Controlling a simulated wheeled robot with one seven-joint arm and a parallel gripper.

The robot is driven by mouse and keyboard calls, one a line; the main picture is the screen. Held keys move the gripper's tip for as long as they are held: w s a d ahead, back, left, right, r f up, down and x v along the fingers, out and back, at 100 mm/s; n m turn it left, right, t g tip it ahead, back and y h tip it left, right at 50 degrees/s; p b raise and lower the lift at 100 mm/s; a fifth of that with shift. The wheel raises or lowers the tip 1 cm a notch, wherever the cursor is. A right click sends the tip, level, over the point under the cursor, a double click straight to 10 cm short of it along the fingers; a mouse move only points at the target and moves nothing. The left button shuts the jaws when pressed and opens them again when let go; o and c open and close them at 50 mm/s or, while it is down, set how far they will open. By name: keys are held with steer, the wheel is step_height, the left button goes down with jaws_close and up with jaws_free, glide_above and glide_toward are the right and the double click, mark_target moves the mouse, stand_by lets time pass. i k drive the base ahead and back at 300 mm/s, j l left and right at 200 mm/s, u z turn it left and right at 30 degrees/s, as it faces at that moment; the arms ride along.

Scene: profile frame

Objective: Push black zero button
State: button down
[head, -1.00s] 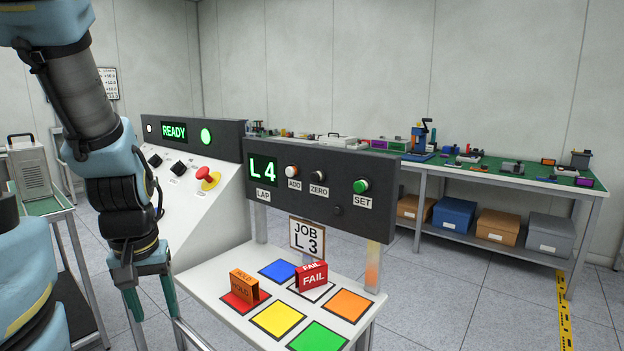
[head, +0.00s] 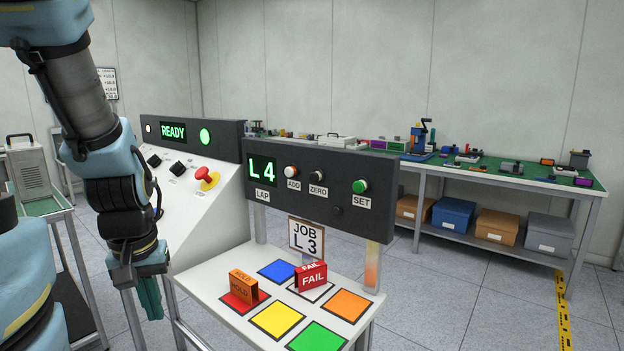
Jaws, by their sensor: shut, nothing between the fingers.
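The black zero button (head: 317,176) is a small dark round knob on the dark upright panel (head: 335,207), above a white label reading ZERO. A white ADD button (head: 291,171) is to its left and a green SET button (head: 360,186) to its right. The display (head: 262,169) at the panel's left reads L 4. My gripper (head: 151,300) points down at the left, well apart from the panel and lower than the buttons. Its teal fingers are together and hold nothing.
Below the panel, a white table (head: 213,281) has coloured squares, an orange HOLD block (head: 242,288) and a red FAIL block (head: 312,277). A JOB L 3 sign (head: 307,238) stands under the panel.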

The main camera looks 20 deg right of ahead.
mark_target(315, 177)
steer(key=l+u, duration=0.1)
steer(key=u, duration=0.8)
steer(key=k+l+u, duration=0.25)
steer(key=u, duration=0.15)
steer(key=k+l+u, duration=0.15)
steer(key=k+u, duration=0.25)
steer(key=k+l+u, duration=0.1)
steer(key=k+u, duration=0.15)
steer(key=u, duration=0.15)
steer(key=k+j+u, duration=0.2)
steer(key=k, duration=0.85)
steer(key=l, duration=0.1)
